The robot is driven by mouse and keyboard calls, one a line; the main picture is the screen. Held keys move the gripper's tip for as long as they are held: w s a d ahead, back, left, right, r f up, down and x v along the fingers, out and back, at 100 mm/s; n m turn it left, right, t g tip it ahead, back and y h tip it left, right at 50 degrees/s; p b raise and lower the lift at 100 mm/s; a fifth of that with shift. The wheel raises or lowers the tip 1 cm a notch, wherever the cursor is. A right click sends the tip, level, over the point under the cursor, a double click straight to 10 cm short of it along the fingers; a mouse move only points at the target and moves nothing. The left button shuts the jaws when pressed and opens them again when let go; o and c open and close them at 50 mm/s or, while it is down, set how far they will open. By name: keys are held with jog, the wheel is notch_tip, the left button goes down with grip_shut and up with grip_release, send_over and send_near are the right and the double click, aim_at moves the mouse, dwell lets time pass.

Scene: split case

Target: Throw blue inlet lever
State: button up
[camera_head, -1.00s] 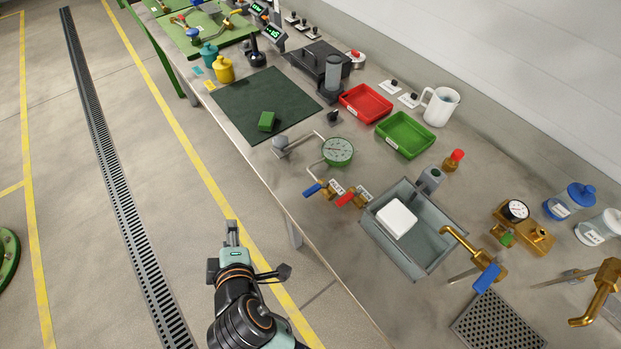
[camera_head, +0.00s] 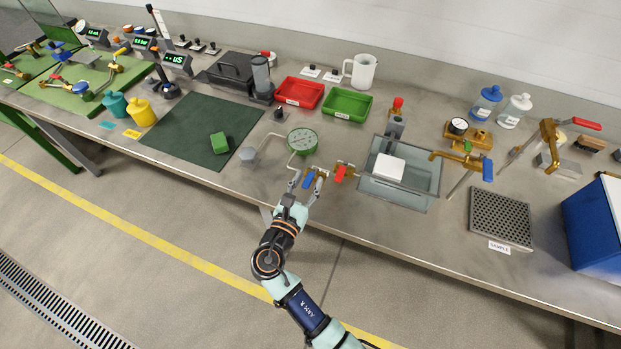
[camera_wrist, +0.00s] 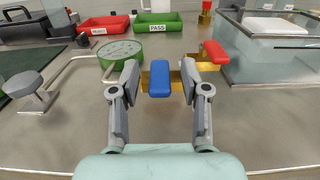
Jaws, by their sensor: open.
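The blue lever (camera_head: 309,180) sits on a small brass valve beside the green-rimmed gauge (camera_head: 302,141). In the wrist view the blue lever (camera_wrist: 160,79) points toward me, between the two fingers. My gripper (camera_wrist: 161,88) is open, with one finger on each side of the lever and a gap visible on both sides. In the head view my gripper (camera_head: 299,192) is at the bench's front edge, just in front of the valve. A red lever (camera_head: 340,173) on a brass valve is right of the blue one; it also shows in the wrist view (camera_wrist: 215,52).
A clear basin (camera_head: 424,200) with a white block is to the right. A grey knob on a stand (camera_head: 248,154) is left of the gauge. Red (camera_head: 319,97) and green (camera_head: 365,104) trays lie behind. A dark mat (camera_head: 170,139) with a green block is further left.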

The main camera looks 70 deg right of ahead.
jog(key=shift+d, duration=1.05)
grip_shut()
